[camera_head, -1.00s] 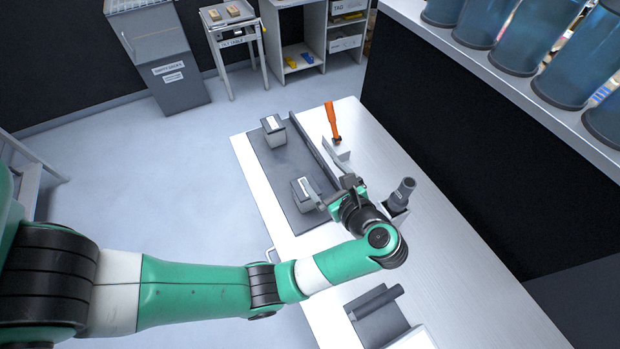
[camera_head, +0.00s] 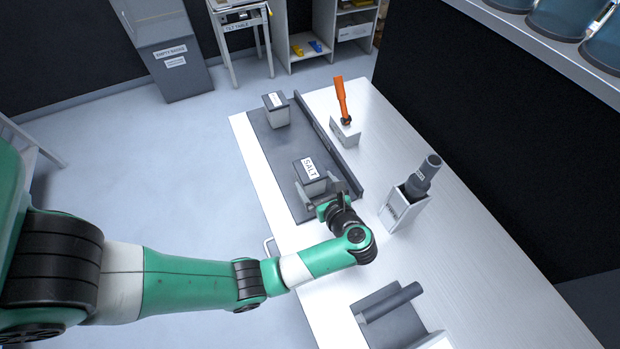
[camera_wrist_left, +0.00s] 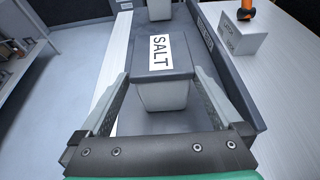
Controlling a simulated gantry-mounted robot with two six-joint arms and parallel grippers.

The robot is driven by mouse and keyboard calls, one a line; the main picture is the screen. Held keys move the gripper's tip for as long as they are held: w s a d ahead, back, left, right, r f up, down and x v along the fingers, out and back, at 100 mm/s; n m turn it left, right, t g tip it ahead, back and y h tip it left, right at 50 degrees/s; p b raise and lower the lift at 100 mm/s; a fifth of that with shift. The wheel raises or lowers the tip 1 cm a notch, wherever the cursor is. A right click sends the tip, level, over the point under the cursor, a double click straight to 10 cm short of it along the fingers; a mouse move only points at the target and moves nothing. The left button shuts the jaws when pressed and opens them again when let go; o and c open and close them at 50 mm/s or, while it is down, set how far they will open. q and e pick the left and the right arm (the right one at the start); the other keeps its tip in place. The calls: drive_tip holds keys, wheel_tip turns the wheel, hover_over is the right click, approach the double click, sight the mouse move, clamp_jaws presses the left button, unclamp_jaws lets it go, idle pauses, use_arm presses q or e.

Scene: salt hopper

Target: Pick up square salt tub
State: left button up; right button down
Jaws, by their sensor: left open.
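The square salt tub (camera_head: 314,187) has a light grey body and a dark lid with a white label reading SALT. It stands upright on the dark grey tray (camera_head: 283,152). In the left wrist view the salt tub (camera_wrist_left: 162,92) lies straight ahead between my fingers. My left gripper (camera_head: 328,191) is open at the near side of the tub. In the left wrist view its fingers (camera_wrist_left: 161,82) reach along both sides of the tub, with gaps visible near their bases. Whether the fingertips touch it I cannot tell. My right gripper is not in view.
A second lidded tub (camera_head: 276,117) stands farther back on the tray. A raised dark wall (camera_head: 328,137) runs along the tray's right side. An orange-handled tool (camera_head: 341,98) stands in a grey block (camera_head: 345,134). A holder (camera_head: 398,212) with a grey cylinder (camera_head: 425,174) stands right.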

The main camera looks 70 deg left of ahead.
sight(310, 173)
use_arm(q)
drive_tip(key=x, duration=0.5)
drive_tip(key=shift+w+f+b, duration=0.1)
drive_tip(key=shift+f+b, duration=0.05)
drive_tip(key=shift+b, duration=0.15)
drive_tip(key=c, duration=1.4)
drive_tip(key=shift+c, duration=0.2)
drive_tip(key=shift+r, duration=0.5)
drive_tip(key=r, duration=0.1)
drive_tip(key=r+p, duration=0.1)
drive_tip(key=d+r+p, duration=0.1)
drive_tip(key=r, duration=0.1)
drive_tip(key=shift+s+r, duration=0.15)
drive_tip(key=shift+s, duration=0.15)
drive_tip(key=d+r, duration=0.1)
drive_tip(key=s+d+r+p, duration=0.1)
drive_tip(key=r, duration=0.1)
drive_tip(key=s+d+r+p, duration=0.1)
drive_tip(key=shift+s+r, duration=0.2)
drive_tip(key=shift+s, duration=0.05)
drive_tip(key=s+d+r+p, duration=0.3)
drive_tip(key=s+d+p, duration=0.2)
drive_tip(key=d+p, duration=0.1)
drive_tip(key=shift+s+d+r+p, duration=0.2)
drive_tip(key=shift+s+d+p, duration=0.2)
